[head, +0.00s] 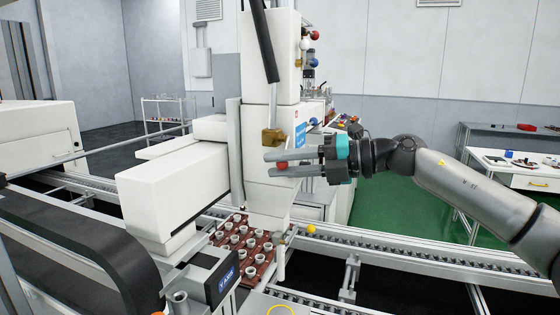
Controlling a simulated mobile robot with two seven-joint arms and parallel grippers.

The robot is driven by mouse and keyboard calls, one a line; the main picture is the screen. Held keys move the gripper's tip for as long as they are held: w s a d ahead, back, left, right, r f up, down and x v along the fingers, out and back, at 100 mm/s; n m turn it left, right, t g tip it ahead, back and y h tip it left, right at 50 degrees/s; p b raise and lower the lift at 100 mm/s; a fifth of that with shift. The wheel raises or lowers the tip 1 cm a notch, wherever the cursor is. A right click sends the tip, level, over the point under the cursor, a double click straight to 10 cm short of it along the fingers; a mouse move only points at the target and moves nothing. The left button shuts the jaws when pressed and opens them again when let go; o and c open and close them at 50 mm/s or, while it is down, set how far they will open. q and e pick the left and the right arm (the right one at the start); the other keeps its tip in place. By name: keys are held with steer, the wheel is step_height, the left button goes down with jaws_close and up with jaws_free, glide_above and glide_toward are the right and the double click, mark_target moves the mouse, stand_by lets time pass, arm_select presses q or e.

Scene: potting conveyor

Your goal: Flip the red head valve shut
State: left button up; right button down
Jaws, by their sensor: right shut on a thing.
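The white machine head stands in the middle of the head view. My right gripper (273,164) reaches in from the right in front of it, with its two fingers pointing left. A small red part (283,165), which looks like the red head valve's handle, shows between the fingers, and the gripper is shut on it. A brass-coloured fitting (273,137) sits just above the fingers. The fingers hide most of the red part, so its angle cannot be told. My left gripper is not in view.
A dark red tray (271,258) with several small pots stands below the head on the conveyor. A yellow ball knob (311,229) is to its right. A conveyor rail (420,258) runs right. A black belt (60,250) lies at the left.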

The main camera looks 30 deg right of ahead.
mark_target(287, 164)
steer(key=n, duration=0.1)
steer(key=w+d+n, duration=0.1)
steer(key=n, duration=0.1)
steer(key=shift+f+h+b, duration=0.3)
steer(key=shift+f+h, duration=0.1)
steer(key=shift+w+d+f+n+t+h+b, duration=0.1)
steer(key=shift+w+d+n+t+h+b, duration=0.15)
steer(key=shift+n, duration=0.5)
steer(key=shift+w+d+n+t+h+b, duration=0.15)
steer(key=shift+w+d+n+t, duration=0.15)
steer(key=shift+n, duration=0.45)
steer(key=shift+d, duration=0.1)
steer(key=c, duration=0.7)
jaws_free()
